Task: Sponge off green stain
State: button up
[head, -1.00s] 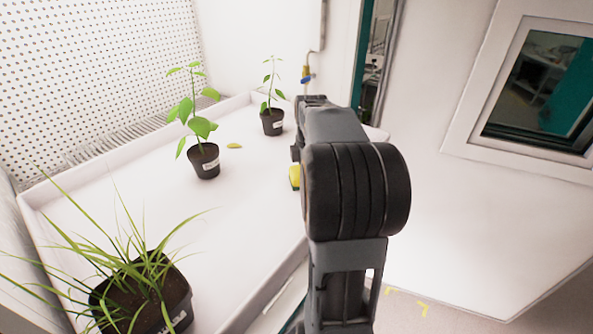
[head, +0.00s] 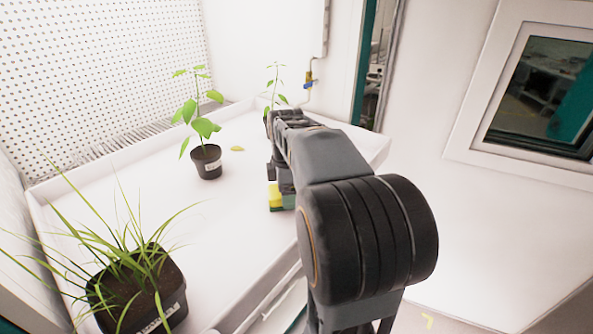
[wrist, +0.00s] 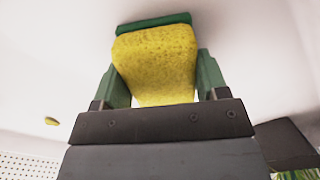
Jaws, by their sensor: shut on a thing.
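A yellow sponge with a green side (wrist: 155,62) is held between the two fingers of my gripper (wrist: 155,85) in the wrist view. In the head view the sponge (head: 275,197) shows below my gripper (head: 279,183), low over the white tray (head: 240,215) or touching it; I cannot tell which. My arm hides part of the tray. No green stain shows in either view; the tray surface under and behind my arm is hidden.
A broad-leaved potted plant (head: 206,162) stands left of my gripper, with a yellow leaf (head: 236,149) beside it. Another plant (head: 275,85) is partly hidden behind my gripper. A grassy pot (head: 140,290) stands at the near left. The tray middle is clear.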

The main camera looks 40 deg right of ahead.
notch_tip(320, 180, up, 6)
jog(key=p, duration=0.4)
jog(key=shift+w+f, duration=0.1)
jog(key=shift+r+p, duration=0.5)
jog(key=shift+r, duration=0.6)
